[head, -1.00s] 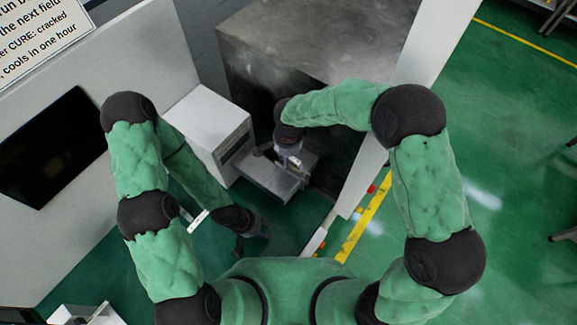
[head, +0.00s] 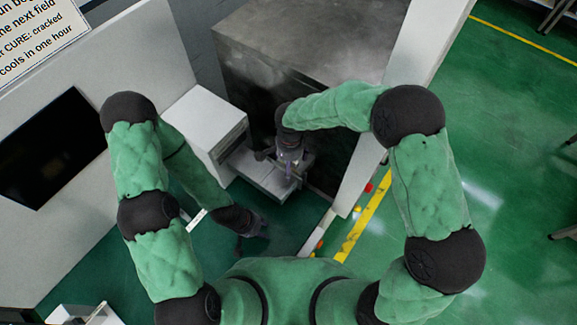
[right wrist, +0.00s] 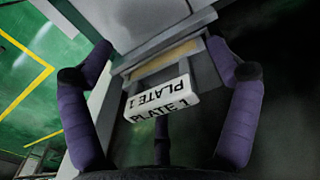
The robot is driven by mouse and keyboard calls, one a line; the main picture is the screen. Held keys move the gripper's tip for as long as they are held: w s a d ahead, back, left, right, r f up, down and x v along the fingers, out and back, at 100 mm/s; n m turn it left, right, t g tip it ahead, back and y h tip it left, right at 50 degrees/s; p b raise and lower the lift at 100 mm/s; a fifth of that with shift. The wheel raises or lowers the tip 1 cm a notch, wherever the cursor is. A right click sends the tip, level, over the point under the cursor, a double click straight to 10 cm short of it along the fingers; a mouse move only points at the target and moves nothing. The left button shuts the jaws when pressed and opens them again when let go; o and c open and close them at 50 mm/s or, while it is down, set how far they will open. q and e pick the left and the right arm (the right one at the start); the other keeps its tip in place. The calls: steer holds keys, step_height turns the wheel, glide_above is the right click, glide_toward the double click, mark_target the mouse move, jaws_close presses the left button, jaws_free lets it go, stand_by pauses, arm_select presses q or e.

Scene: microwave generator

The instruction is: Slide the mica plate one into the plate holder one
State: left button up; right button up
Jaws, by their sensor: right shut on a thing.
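In the right wrist view, a white block lettered PLATE 1 (right wrist: 158,97) sits between the purple fingers of my right gripper (right wrist: 162,72), which is shut on it. I take it as the end of mica plate one. A tan strip (right wrist: 165,62) shows just beyond the block, in a grey frame (right wrist: 200,68) that may be plate holder one; I cannot tell how deep the plate sits. In the head view my right gripper (head: 290,164) is over a grey ledge (head: 267,180), hiding the plate. My left gripper (head: 253,233) hangs low and empty; its finger opening is unclear.
A white cabinet (head: 203,118) stands left of the ledge. A large dark metal box (head: 300,45) rises behind it. A pale panel (head: 375,150) bounds the right side. Green floor with a yellow line (head: 365,215) is open beyond that.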

steer(key=shift+r, duration=0.1)
steer(key=shift+r, duration=0.25)
step_height(320, 180, up, 11)
steer(key=shift+r, duration=0.2)
steer(key=shift+a, duration=0.1)
stand_by(0.4)
